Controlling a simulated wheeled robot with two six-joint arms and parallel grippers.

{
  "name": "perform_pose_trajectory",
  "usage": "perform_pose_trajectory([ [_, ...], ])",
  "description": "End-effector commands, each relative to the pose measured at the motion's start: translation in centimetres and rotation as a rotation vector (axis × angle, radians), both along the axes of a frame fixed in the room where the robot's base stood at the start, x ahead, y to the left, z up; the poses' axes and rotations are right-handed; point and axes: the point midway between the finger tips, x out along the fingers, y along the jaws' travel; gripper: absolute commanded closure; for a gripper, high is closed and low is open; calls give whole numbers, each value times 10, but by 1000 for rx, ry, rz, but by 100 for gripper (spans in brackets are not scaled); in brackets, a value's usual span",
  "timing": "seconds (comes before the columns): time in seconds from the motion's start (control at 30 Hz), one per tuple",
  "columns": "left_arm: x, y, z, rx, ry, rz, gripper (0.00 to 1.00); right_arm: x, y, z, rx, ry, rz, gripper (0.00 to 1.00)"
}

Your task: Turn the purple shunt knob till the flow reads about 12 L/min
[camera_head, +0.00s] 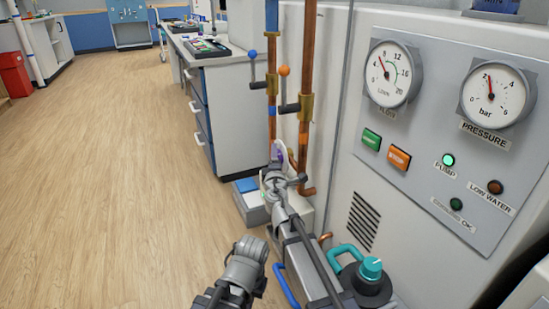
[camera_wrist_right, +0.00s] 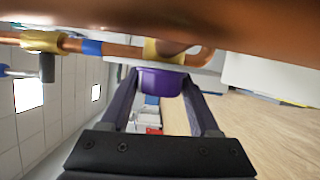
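The purple shunt knob (camera_wrist_right: 160,82) sits below a copper pipe with a brass fitting in the right wrist view. In the head view only a bit of purple (camera_head: 280,150) shows past my arm. My right gripper (camera_wrist_right: 160,90) has one finger on each side of the knob, close against it, and looks shut on it. The flow gauge (camera_head: 391,73), in L/min, has its red needle pointing up and left, at roughly 6 to 8, below the 12 mark. A grey part of my left arm shows at the bottom of the head view; its gripper is not visible.
Copper pipes with a blue-knobbed lever (camera_head: 253,54) and an orange-knobbed lever (camera_head: 284,71) stand beside the knob. The panel holds a pressure gauge (camera_head: 496,94), near 2 bar, and a lit green pump lamp (camera_head: 448,160). Floor at left is clear.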

Motion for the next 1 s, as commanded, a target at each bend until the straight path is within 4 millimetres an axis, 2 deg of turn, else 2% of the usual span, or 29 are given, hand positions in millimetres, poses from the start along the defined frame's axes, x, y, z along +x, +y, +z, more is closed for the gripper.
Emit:
perform_pose_trajectory([
  [0.07,0,0,0,0,0,0,100,0,0,0,0,0,0,48],
  [0.53,0,0,0,0,0,0,100,0,0,0,0,0,0,100],
  [1.0,0,0,-23,0,0,0,100,0,-2,-2,37,-92,-6,99],
])
